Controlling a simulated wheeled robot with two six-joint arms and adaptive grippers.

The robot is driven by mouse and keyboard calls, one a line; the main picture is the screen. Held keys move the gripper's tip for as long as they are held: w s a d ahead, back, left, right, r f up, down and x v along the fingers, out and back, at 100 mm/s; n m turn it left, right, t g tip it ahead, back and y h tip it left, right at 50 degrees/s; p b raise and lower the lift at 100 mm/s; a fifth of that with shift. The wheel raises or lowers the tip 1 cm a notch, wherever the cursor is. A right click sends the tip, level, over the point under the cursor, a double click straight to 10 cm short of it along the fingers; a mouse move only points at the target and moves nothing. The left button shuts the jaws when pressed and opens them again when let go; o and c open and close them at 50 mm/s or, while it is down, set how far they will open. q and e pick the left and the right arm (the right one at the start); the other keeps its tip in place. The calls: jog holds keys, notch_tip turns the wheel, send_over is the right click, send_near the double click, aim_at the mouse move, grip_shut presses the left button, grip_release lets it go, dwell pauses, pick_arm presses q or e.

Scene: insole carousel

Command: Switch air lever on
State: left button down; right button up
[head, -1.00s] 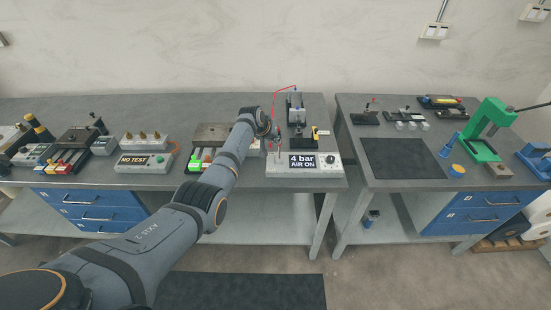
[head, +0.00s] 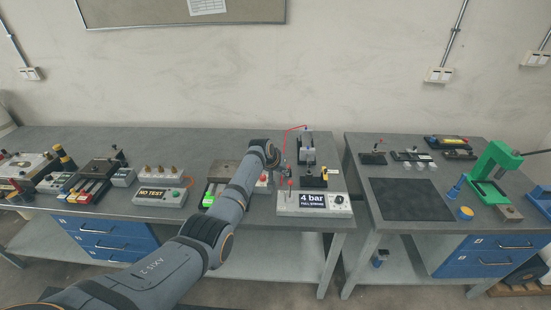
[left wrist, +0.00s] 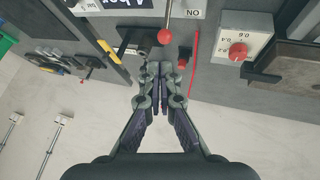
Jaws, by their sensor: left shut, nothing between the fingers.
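The air lever is a thin stem with a red ball (head: 291,184) on the left of a pale control box (head: 318,211), whose screen reads "4 bar" with a smaller line that looks like "FULL STROKE". My left gripper (left wrist: 163,70) is shut and empty, with a small gap to the ball in the picture. In the head view, the left gripper (head: 284,174) is small and partly hidden behind my wrist, close behind the box.
A small press (head: 306,150) with a red hose stands behind the box. A gauge box with a red knob (left wrist: 238,50) sits at right in the left wrist view. A "NO TEST" box (head: 160,196) stands left of my arm. A dark mat (head: 410,199) lies on the right table.

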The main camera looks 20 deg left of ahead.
pick_arm(q)
jog(key=w+b+v, duration=0.1)
jog(key=b+v, duration=0.1)
jog(key=v, duration=0.8)
jog(key=shift+w+a+r, duration=0.15)
jog(key=shift+a+r, duration=0.1)
jog(key=shift+r, duration=0.05)
pick_arm(e)
jog(key=shift+s+f, duration=0.15)
jog(key=shift+f, duration=0.45)
jog(key=shift+s+f, duration=0.15)
jog(key=shift+f, duration=0.45)
